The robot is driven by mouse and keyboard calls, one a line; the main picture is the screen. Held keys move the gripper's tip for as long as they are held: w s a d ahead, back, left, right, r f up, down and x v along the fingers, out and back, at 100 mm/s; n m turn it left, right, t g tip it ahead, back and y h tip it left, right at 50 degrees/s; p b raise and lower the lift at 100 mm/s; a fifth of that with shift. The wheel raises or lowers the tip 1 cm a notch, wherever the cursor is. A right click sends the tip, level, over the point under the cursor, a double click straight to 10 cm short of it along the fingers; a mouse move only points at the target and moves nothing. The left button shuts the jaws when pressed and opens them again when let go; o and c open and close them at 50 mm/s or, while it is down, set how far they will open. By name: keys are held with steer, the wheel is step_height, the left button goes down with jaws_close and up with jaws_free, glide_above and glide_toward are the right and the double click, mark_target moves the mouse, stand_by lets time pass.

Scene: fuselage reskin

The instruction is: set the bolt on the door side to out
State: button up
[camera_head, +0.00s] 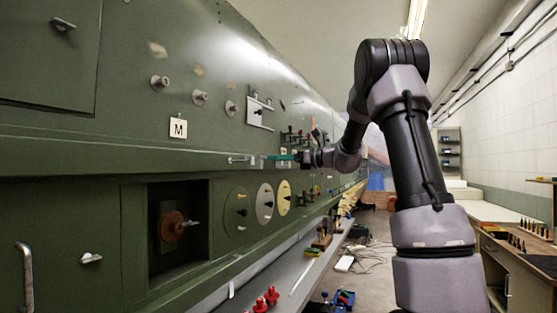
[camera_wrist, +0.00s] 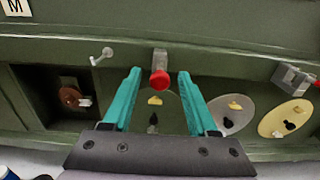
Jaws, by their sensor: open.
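My gripper (camera_wrist: 160,75) is open, with its two teal fingers pointing at the green fuselage wall. A red knob (camera_wrist: 160,79) on a grey block (camera_wrist: 160,56) stands out from the wall between the fingertips. Neither finger visibly touches the knob. To its left, a small metal rod (camera_wrist: 101,56) sticks out of the wall; I cannot tell which of these fittings is the door-side bolt. In the head view my gripper (camera_head: 272,158) reaches the ledge from the right, and a metal rod (camera_head: 239,160) shows just left of the fingers. The fingers hide the red knob there.
Below the ledge are a square recess with a rust-red disc (camera_head: 170,227) and several round dials, one yellow (camera_head: 285,197). Another grey block (camera_wrist: 288,76) sits farther right. A label M (camera_head: 178,128) is above. A bench with red items (camera_head: 271,294) runs below.

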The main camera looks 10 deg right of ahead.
steer(key=v, duration=1)
steer(key=shift+s+d, duration=0.2)
steer(key=shift+d, duration=0.05)
steer(key=s+a+f+n+g+h, duration=0.3)
steer(key=s+a+n, duration=0.2)
steer(key=s, duration=0.4)
steer(key=s+a+f+n+g+h, duration=0.25)
steer(key=s+a+n, duration=0.25)
steer(key=s, duration=0.4)
steer(key=s+d+f+n+t+h, duration=0.1)
steer(key=s+d+f+n+h, duration=0.1)
steer(key=s+n, duration=0.3)
steer(key=s+d+f+n+t+h, duration=0.1)
steer(key=s+d+f+n+h, duration=0.1)
steer(key=s+f+n+h, duration=0.3)
steer(key=s+n, duration=0.1)
steer(key=s, duration=0.2)
steer(key=shift+s, duration=0.4)
